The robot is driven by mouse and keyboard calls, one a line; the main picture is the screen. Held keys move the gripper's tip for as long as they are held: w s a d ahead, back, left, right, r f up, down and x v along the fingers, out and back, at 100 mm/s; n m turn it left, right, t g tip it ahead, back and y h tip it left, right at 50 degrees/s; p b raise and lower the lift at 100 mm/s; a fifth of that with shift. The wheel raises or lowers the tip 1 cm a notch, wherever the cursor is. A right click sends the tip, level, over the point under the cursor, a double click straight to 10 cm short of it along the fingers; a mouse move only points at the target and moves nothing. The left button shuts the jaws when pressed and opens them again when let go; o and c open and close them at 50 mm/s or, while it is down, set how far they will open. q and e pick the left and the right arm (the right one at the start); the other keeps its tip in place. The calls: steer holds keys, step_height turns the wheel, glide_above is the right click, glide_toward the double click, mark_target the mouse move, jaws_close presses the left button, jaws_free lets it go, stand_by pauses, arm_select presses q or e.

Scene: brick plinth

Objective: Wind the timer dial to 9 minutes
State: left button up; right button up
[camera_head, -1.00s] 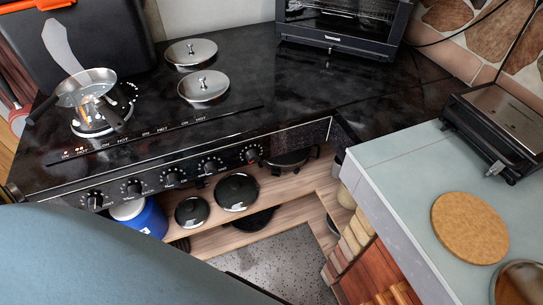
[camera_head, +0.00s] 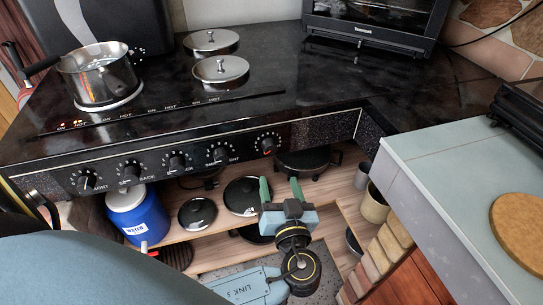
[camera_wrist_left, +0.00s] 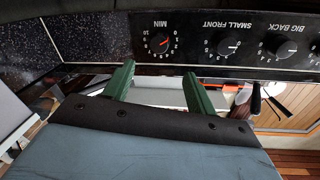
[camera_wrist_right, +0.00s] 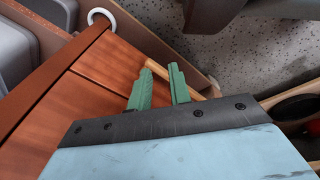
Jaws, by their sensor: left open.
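The timer dial (camera_head: 267,144) is the rightmost black knob on the stove's front panel. It also shows in the left wrist view (camera_wrist_left: 159,43), marked MIN, with a red pointer slanting to the upper right, toward the low numbers near 0. My left gripper (camera_head: 281,186) is open and empty, below the timer dial and apart from it. Its green fingers also show in the left wrist view (camera_wrist_left: 158,75), short of the panel.
Other knobs (camera_head: 177,162) line the panel to the left. A steel saucepan (camera_head: 101,79) stands on the stove (camera_head: 290,60). Open shelves with pans (camera_head: 242,195) and a blue container (camera_head: 141,219) lie below. A pale counter (camera_head: 450,190) stands at right.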

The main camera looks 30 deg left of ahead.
mark_target(271, 150)
arm_select(q)
steer(key=x, duration=1.1)
steer(key=shift+f, duration=0.1)
arm_select(e)
steer(key=shift+w+r, duration=0.4)
steer(key=shift+w, duration=0.2)
arm_select(q)
steer(key=c, duration=1)
arm_select(e)
steer(key=shift+s, duration=0.2)
